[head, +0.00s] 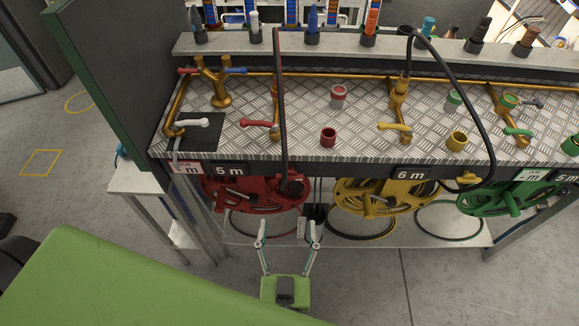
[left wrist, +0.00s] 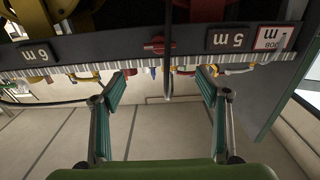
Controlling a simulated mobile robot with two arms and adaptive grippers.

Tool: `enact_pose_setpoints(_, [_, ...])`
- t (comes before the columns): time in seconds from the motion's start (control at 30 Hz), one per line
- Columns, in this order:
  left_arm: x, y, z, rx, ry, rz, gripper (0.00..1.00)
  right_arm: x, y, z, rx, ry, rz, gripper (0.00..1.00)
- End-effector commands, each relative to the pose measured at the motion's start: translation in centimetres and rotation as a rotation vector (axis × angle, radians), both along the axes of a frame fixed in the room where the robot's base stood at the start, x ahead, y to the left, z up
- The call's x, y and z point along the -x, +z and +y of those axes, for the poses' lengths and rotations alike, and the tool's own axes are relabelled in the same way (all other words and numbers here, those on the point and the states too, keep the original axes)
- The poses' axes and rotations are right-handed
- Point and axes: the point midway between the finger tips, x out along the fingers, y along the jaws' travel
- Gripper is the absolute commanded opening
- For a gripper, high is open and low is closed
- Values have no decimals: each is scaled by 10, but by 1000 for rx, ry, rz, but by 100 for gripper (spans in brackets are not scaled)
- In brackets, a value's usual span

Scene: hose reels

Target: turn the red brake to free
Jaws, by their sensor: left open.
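The red brake (left wrist: 157,45) shows in the left wrist view as a small red knob on the dark front rail, between the 6 m and 5 m plates, with the picture upside down. I cannot make it out in the head view. The red hose reel (head: 252,190) hangs under the bench below the 5 m plate (head: 231,170). My left gripper (head: 289,232) is open and empty in front of the bench, right of the red reel's middle. In the left wrist view its fingers (left wrist: 163,86) stand apart, with the brake beyond them. My right gripper is not in view.
A black hose (head: 281,110) hangs over the bench edge near the red reel. The yellow reel (head: 385,198) and green reel (head: 512,195) hang to the right. A low shelf (head: 350,232) lies beneath. The floor (head: 440,285) in front is clear.

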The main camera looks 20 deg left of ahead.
Motion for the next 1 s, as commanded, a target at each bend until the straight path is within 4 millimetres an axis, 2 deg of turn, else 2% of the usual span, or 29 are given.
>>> enact_pose_setpoints(0.07, [0, 0, -1, -2, 0, 13, 68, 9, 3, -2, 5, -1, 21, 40])
enact_pose_setpoints(0.17, [-6, -1, 1, -3, 0, 14, 68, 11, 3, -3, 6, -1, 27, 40])
enact_pose_setpoints(0.27, [-20, 0, 6, -5, 1, 12, 68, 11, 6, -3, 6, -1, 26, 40])
enact_pose_setpoints(0.7, [-106, 1, 30, -4, 0, 11, 68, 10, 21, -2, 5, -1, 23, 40])
enact_pose_setpoints(0.83, [-122, 0, 35, -4, -1, 12, 68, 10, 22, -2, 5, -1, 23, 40])
enact_pose_setpoints(1.0, [-130, -1, 37, -2, 0, 13, 68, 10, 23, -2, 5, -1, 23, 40])
